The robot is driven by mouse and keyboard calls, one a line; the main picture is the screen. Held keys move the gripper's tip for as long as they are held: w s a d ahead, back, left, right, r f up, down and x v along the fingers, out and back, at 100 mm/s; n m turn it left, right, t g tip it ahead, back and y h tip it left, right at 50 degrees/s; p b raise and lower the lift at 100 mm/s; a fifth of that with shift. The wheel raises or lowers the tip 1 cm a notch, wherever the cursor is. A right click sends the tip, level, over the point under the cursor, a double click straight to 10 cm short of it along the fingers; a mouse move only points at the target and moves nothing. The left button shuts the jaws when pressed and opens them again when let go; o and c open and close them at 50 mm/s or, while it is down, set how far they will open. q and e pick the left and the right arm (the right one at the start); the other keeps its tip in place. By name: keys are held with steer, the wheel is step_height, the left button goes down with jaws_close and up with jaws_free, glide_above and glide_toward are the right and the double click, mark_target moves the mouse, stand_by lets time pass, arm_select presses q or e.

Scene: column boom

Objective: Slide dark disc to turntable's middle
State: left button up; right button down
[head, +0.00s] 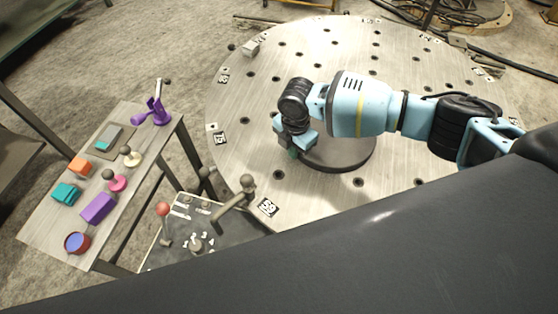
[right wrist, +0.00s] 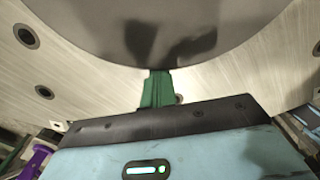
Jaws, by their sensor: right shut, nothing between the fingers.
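The dark disc (head: 345,158) lies flat on the large round metal turntable (head: 240,105), near the side closest to the control panel. My right arm passes above the disc, hiding part of it. My right gripper (head: 292,153) is shut and empty, low at the disc's left edge. In the right wrist view the green fingertips (right wrist: 157,78) meet the rim of the disc (right wrist: 200,30); whether they touch it is not clear. The turntable's holed surface (right wrist: 85,75) shows around the disc. My left gripper is not in view.
A side table (head: 120,150) at left carries several small coloured objects. A control panel with a red-knobbed lever (head: 163,210) stands by the turntable's near edge. A small block (head: 250,48) sits on the turntable's far left rim. The far part of the turntable is mostly clear.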

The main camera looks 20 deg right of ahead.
steer(key=w+d+b, duration=0.2)
steer(key=w+d, duration=0.1)
steer(key=d, duration=0.3)
steer(key=w+d+b, duration=0.2)
steer(key=w+d, duration=0.1)
steer(key=d, duration=0.3)
steer(key=w+d+b, duration=0.1)
steer(key=w+d, duration=0.2)
steer(key=d, duration=0.4)
steer(key=shift+w+d+f+b, duration=0.1)
steer(key=shift+w+f+b, duration=0.25)
steer(key=shift+b, duration=0.05)
steer(key=shift+w+d+r, duration=0.25)
steer(key=shift+d, duration=0.1)
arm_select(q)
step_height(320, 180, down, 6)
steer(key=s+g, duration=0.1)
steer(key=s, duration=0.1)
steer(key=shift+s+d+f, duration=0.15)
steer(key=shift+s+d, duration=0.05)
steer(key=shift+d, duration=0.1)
arm_select(e)
steer(key=shift+r, duration=0.1)
